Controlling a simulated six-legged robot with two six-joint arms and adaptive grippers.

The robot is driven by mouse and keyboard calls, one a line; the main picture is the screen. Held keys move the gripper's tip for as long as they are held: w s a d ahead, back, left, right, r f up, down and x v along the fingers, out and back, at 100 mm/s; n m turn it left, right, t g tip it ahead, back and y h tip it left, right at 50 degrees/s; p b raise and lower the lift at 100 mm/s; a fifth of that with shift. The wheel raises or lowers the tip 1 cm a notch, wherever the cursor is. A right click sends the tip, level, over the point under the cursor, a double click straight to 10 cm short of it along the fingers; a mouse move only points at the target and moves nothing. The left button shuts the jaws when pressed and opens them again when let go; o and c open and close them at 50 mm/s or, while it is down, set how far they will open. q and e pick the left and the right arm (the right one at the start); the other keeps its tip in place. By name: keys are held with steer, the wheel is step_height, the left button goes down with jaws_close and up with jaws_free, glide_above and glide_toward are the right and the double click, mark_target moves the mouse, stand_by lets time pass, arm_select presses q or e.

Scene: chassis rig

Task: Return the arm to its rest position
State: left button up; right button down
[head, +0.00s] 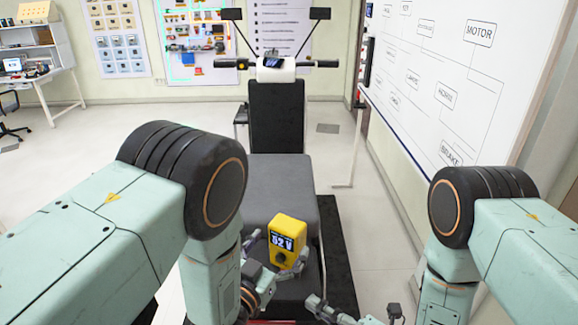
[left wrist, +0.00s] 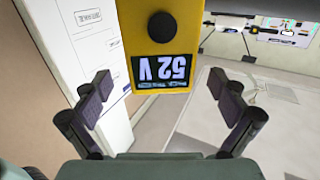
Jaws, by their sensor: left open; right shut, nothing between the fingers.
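A yellow meter (head: 287,235) with a dark display reading 52 V stands near the front of the grey seat (head: 268,185) in the head view. In the left wrist view the meter (left wrist: 153,30) appears upside down, beyond and between the spread fingers. My left gripper (head: 277,249) is open, one finger on each side of the meter's lower part. I cannot tell whether the fingers touch it. My right gripper (head: 316,302) is low in the head view, right of the meter, shut and empty. Part of my right arm hides the area beside it.
The chassis rig has a black backrest (head: 277,118) and handlebars (head: 276,65) with mirrors. A whiteboard (head: 440,75) with a labelled diagram stands to the right. A white desk (head: 40,75) is far left. The floor between the desk and rig is clear.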

arm_select(q)
steer(key=shift+x, duration=1.05)
steer(key=shift+w, duration=0.1)
